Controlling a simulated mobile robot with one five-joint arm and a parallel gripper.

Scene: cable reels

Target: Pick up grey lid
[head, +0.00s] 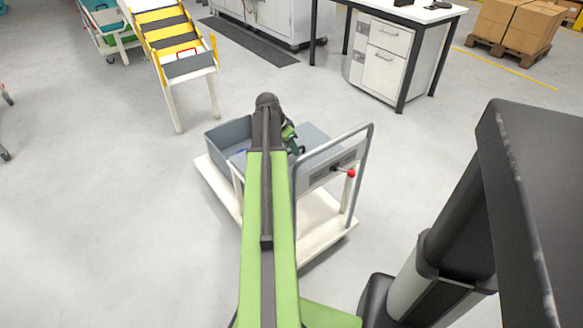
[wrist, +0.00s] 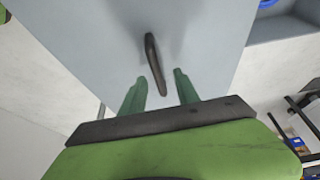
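The grey lid (head: 312,136) is a flat panel on the white trolley, partly hidden behind my arm in the head view. In the wrist view the lid (wrist: 90,45) fills the upper middle, with a dark bar handle (wrist: 152,58) standing on it. My gripper (wrist: 159,77) is open over the lid, with one green finger on each side of the handle's near end. The fingers do not visibly touch the handle. In the head view my gripper (head: 291,138) is mostly hidden by my arm.
A grey open bin (head: 228,133) sits left of the lid on the trolley (head: 318,218); a blue item (wrist: 267,4) shows in it. The trolley's metal push handle (head: 370,150) and a red knob (head: 351,173) rise close to the lid's right. Floor around the trolley is clear.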

